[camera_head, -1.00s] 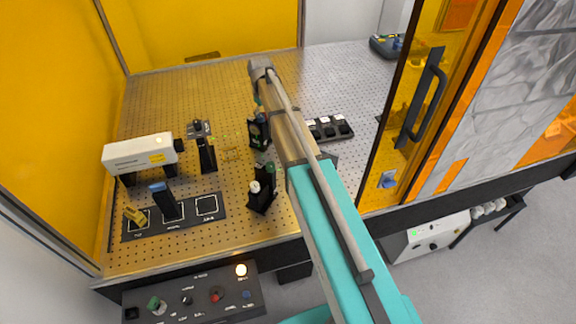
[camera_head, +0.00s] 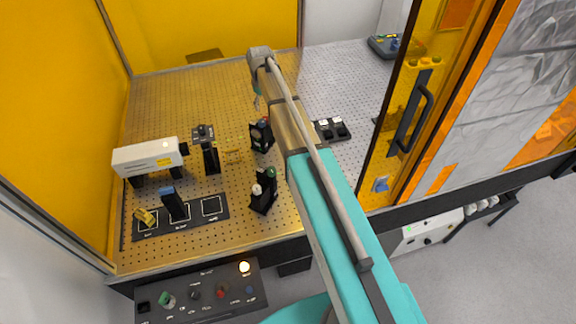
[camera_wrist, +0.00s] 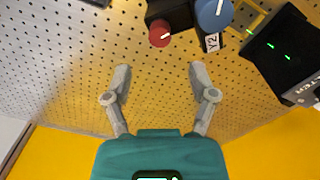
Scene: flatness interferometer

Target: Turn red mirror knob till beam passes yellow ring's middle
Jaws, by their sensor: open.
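The red knob (camera_wrist: 160,34) sits on a black mirror mount (camera_wrist: 178,12), beside a blue knob (camera_wrist: 214,12) and a "Y2" label, at the top of the wrist view. The mount also shows in the head view (camera_head: 261,137). My gripper (camera_wrist: 160,74) is open and empty. Its fingertips point toward the red knob, which lies between their lines, apart from them. In the head view my gripper (camera_head: 257,102) is small, just behind the mount. A thin yellow frame (camera_wrist: 250,20) stands right of the blue knob; whether it is the ring is unclear. Green glints show on a black block (camera_wrist: 285,52).
A second mount (camera_head: 264,192) with green and white knobs stands nearer the front. A white laser box (camera_head: 149,157) and a black tray (camera_head: 190,233) are left. A black caddy (camera_head: 331,130) is right of my arm.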

